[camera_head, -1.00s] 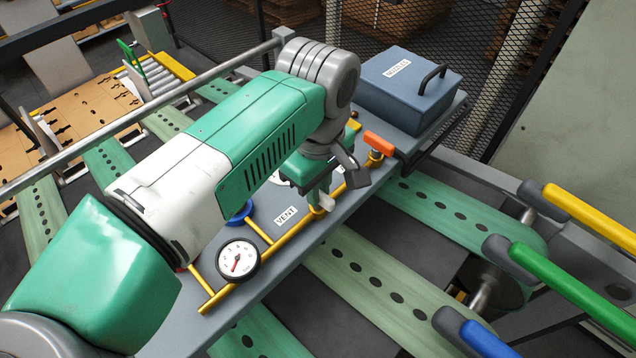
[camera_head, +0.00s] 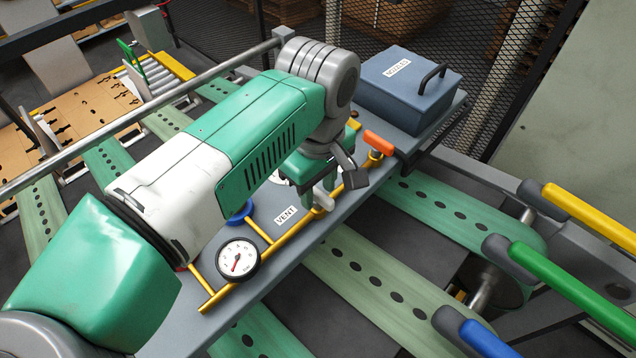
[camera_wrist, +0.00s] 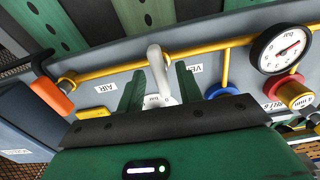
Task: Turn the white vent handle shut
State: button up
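The white vent handle (camera_wrist: 157,66) stands between my gripper's two green fingers in the wrist view, on the yellow pipe. My gripper (camera_wrist: 158,72) is open around the handle, with a visible gap on each side. In the head view my gripper (camera_head: 318,192) points down at the panel, and its fingers partly hide the handle and its base. Small print, too small to read fully, shows near the handle's base in the wrist view.
An orange handle (camera_head: 379,143) sits on the pipe beyond my gripper. A blue knob (camera_head: 240,212) and a pressure gauge (camera_head: 238,260) lie on the nearer side. A blue-grey lidded box (camera_head: 408,88) stands at the panel's far end. Green perforated belts (camera_head: 375,275) run below.

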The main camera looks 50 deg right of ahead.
aim_at(318, 190)
notch_tip(318, 190, up, 8)
jog(key=shift+f+p, duration=0.1)
jog(key=shift+p, duration=0.2)
dwell(0.4)
